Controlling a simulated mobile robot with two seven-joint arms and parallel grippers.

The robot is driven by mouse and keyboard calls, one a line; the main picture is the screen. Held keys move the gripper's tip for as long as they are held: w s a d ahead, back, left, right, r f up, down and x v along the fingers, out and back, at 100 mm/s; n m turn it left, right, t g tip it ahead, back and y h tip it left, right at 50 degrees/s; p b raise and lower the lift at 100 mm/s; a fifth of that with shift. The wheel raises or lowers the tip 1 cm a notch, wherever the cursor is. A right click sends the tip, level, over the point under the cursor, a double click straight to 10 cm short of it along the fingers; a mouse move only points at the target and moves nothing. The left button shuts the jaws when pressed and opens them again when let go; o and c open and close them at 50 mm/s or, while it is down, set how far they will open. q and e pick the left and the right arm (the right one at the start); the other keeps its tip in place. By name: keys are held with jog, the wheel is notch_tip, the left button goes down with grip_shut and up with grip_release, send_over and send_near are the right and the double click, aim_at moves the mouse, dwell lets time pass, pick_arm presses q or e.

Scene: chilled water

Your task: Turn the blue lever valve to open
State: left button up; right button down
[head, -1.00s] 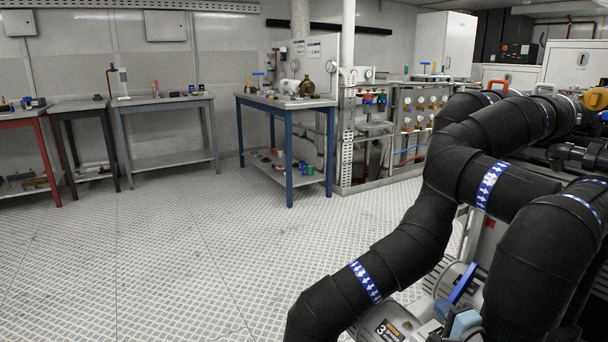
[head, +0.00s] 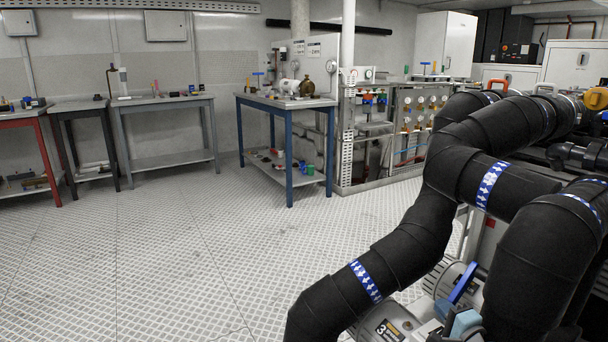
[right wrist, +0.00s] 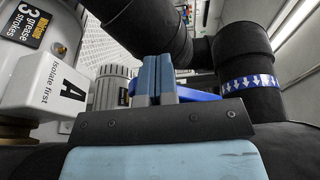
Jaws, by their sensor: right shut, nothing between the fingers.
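The blue lever (head: 463,282) stands tilted beside the black insulated pipes at the lower right of the head view. In the right wrist view the blue lever (right wrist: 200,95) passes behind my fingers and runs toward the right pipe. My right gripper (head: 465,323) is just below the lever in the head view. In the right wrist view my right gripper (right wrist: 157,78) has its two light-blue fingers together, with nothing between them. The fingers look close to the lever; I cannot tell whether they touch it. The lever's pivot is hidden. My left gripper is out of view.
Thick black pipes (head: 400,258) with blue arrow bands crowd the lever. Workbenches (head: 165,103) stand along the far wall. The floor (head: 170,260) at left is clear.

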jog(key=shift+w+d+f+b, duration=0.2)
jog(key=shift+d+f+b, duration=0.15)
jog(key=shift+f+b, duration=0.35)
